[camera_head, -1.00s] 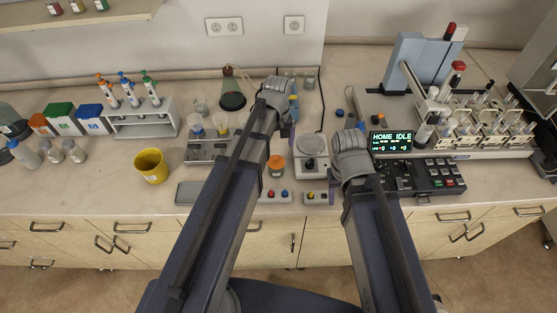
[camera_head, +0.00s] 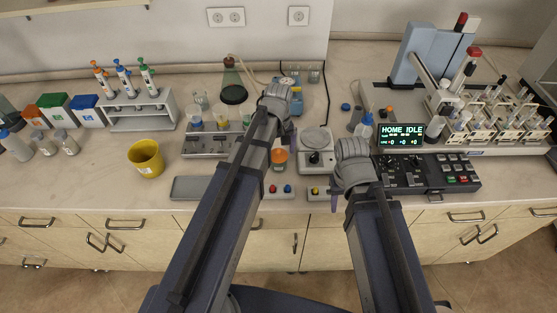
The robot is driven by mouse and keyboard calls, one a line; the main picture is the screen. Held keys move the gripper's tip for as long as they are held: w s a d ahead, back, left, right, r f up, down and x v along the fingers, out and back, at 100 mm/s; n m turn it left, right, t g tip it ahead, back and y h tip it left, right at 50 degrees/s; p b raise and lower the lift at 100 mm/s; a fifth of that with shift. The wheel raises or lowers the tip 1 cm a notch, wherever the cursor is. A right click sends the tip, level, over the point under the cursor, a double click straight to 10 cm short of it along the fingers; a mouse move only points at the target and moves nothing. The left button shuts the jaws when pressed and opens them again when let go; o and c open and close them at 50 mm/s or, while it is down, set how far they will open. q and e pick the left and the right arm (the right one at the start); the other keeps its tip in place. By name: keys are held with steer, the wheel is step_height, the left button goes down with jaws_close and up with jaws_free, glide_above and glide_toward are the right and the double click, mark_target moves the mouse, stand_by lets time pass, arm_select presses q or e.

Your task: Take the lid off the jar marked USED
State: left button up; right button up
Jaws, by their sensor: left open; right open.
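A small jar with an orange lid (camera_head: 279,156) stands near the front of the bench, just right of my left forearm, which partly hides it. Its label is too small to read, so I cannot tell whether it is the one marked USED. My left gripper (camera_head: 288,134) is open, mostly hidden behind its wrist, and shows a little above the orange lid in the picture. I see nothing in it. My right gripper (camera_head: 334,202) is open and mostly hidden by its wrist, near the bench's front edge, right of the jar.
A balance (camera_head: 315,158) stands right of the jar. Button boxes (camera_head: 279,192) lie along the front edge. A yellow cup (camera_head: 147,160), a grey tray (camera_head: 190,188) and a pipette rack (camera_head: 150,112) are to the left. The spectrometer's control panel (camera_head: 430,174) is to the right.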

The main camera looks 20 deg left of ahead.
arm_select(q)
steer(key=shift+c, duration=0.2)
steer(key=c, duration=1.2)
